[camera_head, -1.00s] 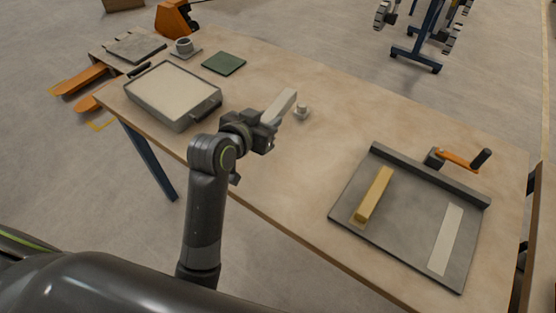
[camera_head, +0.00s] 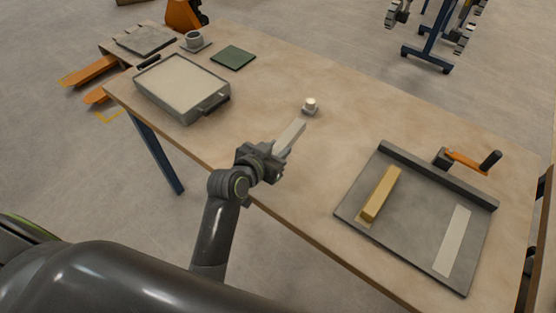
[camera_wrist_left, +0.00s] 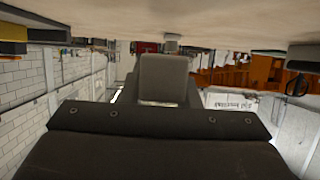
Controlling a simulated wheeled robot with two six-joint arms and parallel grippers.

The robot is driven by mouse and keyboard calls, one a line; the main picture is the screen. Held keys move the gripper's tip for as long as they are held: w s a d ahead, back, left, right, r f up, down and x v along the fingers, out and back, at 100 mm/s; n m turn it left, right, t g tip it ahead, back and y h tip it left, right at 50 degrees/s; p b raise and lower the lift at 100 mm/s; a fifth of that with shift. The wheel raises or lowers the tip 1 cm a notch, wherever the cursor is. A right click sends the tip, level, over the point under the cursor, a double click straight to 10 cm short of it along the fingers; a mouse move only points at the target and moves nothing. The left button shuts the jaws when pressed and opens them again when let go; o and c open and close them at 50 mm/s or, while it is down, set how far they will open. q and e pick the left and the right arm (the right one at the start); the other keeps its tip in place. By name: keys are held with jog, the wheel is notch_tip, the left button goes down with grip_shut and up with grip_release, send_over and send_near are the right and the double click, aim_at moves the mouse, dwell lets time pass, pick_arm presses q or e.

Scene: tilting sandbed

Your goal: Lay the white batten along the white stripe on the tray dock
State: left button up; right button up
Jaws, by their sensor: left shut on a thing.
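The white batten (camera_head: 292,135) is held by my left gripper (camera_head: 276,151), which is shut on its near end. The batten points away toward the back of the table and looks raised above the top. In the left wrist view the batten's end (camera_wrist_left: 164,78) shows past the dark gripper body. The tray dock (camera_head: 408,232) is a dark grey plate with a raised back edge at the right of the table. Its white stripe (camera_head: 453,241) is bare, on the right side. A yellow batten (camera_head: 380,194) lies on the dock's left side. My right gripper is not in view.
A grey tray of sand (camera_head: 181,88) stands at the table's left. A small light knob (camera_head: 310,106) stands beyond the batten. An orange crank (camera_head: 466,160) sits behind the dock. A green pad (camera_head: 233,57) lies at the back.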

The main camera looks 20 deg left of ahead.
pick_arm(q)
notch_tip(320, 180, down, 5)
jog(key=shift+r, duration=0.15)
jog(key=shift+f, duration=0.2)
jog(key=o, duration=1)
jog(key=shift+f+b, duration=0.15)
jog(key=shift+b, duration=0.2)
jog(key=b+v, duration=0.1)
jog(key=v, duration=1.6)
jog(key=shift+a+r+b, duration=0.2)
jog(key=shift+a+b, duration=0.15)
jog(key=shift+a, duration=0.1)
